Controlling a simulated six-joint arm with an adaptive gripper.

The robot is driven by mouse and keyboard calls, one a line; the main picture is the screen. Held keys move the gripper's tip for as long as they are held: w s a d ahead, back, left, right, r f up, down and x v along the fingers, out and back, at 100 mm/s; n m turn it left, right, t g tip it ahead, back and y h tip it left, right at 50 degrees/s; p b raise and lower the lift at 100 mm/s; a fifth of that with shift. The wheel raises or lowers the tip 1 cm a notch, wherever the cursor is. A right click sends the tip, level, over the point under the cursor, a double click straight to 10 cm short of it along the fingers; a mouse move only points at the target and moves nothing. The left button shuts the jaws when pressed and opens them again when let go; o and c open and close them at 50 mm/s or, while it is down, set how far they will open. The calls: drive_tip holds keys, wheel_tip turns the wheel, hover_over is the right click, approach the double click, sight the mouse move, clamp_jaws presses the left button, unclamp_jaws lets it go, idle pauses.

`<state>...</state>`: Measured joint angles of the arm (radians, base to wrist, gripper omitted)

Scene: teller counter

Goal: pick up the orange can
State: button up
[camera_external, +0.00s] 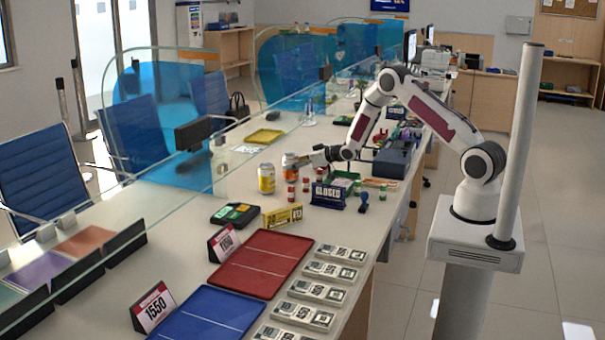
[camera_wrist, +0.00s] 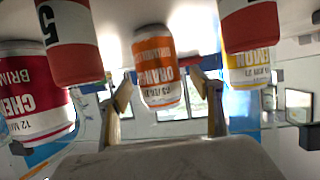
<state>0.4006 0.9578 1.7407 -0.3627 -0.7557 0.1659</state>
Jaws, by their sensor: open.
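The orange can (camera_external: 290,163) stands on the counter, with the yellow lemon can (camera_external: 266,178) just in front and to its left. In the wrist view the orange can (camera_wrist: 156,66) appears upside down, near the middle, between the tips of my open gripper (camera_wrist: 167,84). The fingers show a gap on both sides of it, and I cannot tell how far they reach around it. In the external view my gripper (camera_external: 312,158) is low over the counter, just right of the can. A cherry can (camera_wrist: 34,95) and the lemon can (camera_wrist: 246,72) flank it in the wrist view.
Red-and-white cylinders (camera_wrist: 70,40) stand close by; they also show on the counter (camera_external: 291,196). A glass screen (camera_external: 215,160) runs along the counter beyond the cans.

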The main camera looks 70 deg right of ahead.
drive_tip(key=shift+x, duration=1.1)
drive_tip(key=shift+r, duration=0.1)
drive_tip(key=c, duration=1.5)
